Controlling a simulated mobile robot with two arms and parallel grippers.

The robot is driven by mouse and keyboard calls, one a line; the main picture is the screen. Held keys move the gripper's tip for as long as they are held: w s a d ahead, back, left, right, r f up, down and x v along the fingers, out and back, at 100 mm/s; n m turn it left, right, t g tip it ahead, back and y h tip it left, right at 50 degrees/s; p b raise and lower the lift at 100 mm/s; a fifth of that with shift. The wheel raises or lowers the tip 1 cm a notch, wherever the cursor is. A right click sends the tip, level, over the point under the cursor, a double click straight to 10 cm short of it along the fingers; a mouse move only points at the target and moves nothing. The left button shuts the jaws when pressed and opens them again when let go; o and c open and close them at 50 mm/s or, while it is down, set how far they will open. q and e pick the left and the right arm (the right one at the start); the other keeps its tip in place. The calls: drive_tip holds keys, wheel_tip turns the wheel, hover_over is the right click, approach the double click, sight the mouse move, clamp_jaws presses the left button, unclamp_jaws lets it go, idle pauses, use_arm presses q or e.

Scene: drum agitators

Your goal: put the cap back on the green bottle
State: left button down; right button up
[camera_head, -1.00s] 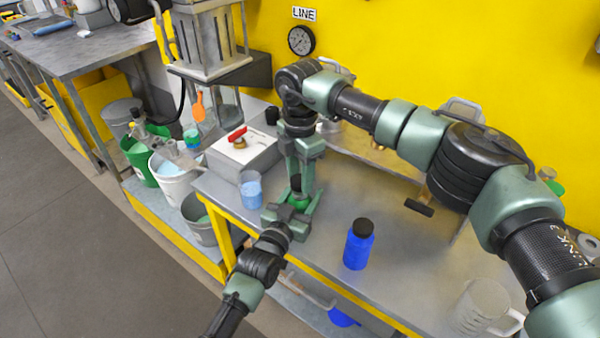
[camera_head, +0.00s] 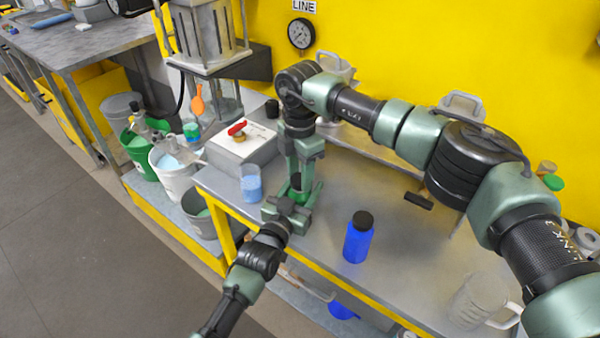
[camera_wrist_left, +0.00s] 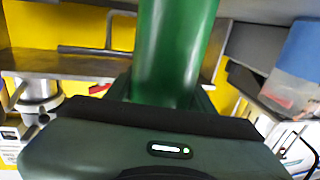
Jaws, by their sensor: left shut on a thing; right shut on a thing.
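The green bottle (camera_head: 306,188) stands upright above the left front part of the bench and is mostly hidden by my grippers. My left gripper (camera_head: 290,205) comes in from the front and is shut around the bottle. In the left wrist view the bottle (camera_wrist_left: 172,50) fills the top middle, just beyond the gripper's dark edge. My right gripper (camera_head: 297,178) points down from above and is shut on the dark cap (camera_head: 296,180) at the bottle's top. Whether the cap touches the bottle's neck cannot be told.
A blue bottle with a black cap (camera_head: 358,240) stands to the right on the bench (camera_head: 400,270). A beaker of blue liquid (camera_head: 251,185) and a grey box with a red-handled valve (camera_head: 240,148) are close on the left. A clear jug (camera_head: 480,302) stands front right.

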drive_tip(key=shift+f, duration=0.6)
drive_tip(key=m, duration=1.3)
drive_tip(key=o, duration=1.3)
drive_tip(key=shift+r, duration=2.25)
